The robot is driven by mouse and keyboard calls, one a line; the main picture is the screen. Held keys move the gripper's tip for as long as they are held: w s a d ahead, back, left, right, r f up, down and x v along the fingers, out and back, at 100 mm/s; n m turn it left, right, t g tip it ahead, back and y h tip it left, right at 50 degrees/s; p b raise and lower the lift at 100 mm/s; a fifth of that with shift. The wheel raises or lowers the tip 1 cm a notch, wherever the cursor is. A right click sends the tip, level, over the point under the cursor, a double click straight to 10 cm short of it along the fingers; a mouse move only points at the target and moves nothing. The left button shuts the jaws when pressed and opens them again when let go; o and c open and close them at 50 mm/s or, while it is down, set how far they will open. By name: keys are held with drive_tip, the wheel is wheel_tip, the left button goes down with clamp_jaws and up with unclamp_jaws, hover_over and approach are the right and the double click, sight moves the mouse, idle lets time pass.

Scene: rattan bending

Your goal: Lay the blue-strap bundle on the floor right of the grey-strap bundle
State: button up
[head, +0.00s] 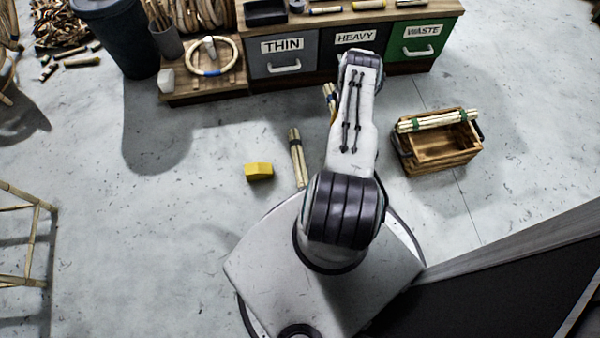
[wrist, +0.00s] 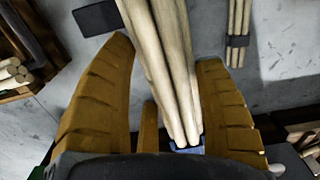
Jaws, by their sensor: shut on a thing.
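In the head view my arm hides most of the gripper and bundle; only a sliver of the gripper (head: 331,100) shows left of the arm. The grey-strap bundle (head: 297,152) lies on the floor left of my arm, its lower end close to my base. It also shows in the wrist view (wrist: 238,42), at upper right, apart from the held bundle.
A yellow block (head: 258,171) lies left of the grey-strap bundle. A wooden crate (head: 440,155) at right carries a green-strap bundle (head: 437,121) across its top. Labelled drawers (head: 345,48) stand at the back. Floor between my arm and the crate is clear.

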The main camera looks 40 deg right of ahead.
drive_tip(key=shift+m, duration=0.4)
drive_tip(key=s+f+b, duration=0.1)
drive_tip(key=s+f, duration=0.1)
drive_tip(key=f, duration=0.1)
drive_tip(key=s+d+f+b, duration=0.1)
drive_tip(key=f, duration=0.2)
drive_tip(key=s+d+f+b, duration=0.1)
drive_tip(key=s+f+b, duration=0.1)
drive_tip(key=f, duration=0.1)
drive_tip(key=shift+s+d+f, duration=0.2)
drive_tip(key=shift+s+f, duration=0.15)
drive_tip(key=shift+f, duration=0.3)
drive_tip(key=w+a+f+b, duration=0.1)
drive_tip(key=a+f, duration=0.1)
drive_tip(key=a, duration=0.1)
drive_tip(key=w+a+f+b, duration=0.2)
drive_tip(key=a, duration=0.1)
drive_tip(key=w+a+f+b, duration=0.1)
drive_tip(key=a+f, duration=0.1)
drive_tip(key=a, duration=0.1)
drive_tip(key=shift+w+a+f, duration=0.1)
drive_tip(key=shift+w+f, duration=0.1)
drive_tip(key=shift+f, duration=0.1)
drive_tip(key=shift+w+a+f+b, duration=0.25)
drive_tip(key=shift+a+b, duration=0.1)
drive_tip(key=shift+a, duration=0.15)
wheel_tip(320, 180, down, 4)
drive_tip(key=b, duration=0.4)
drive_tip(key=o, duration=1.2)
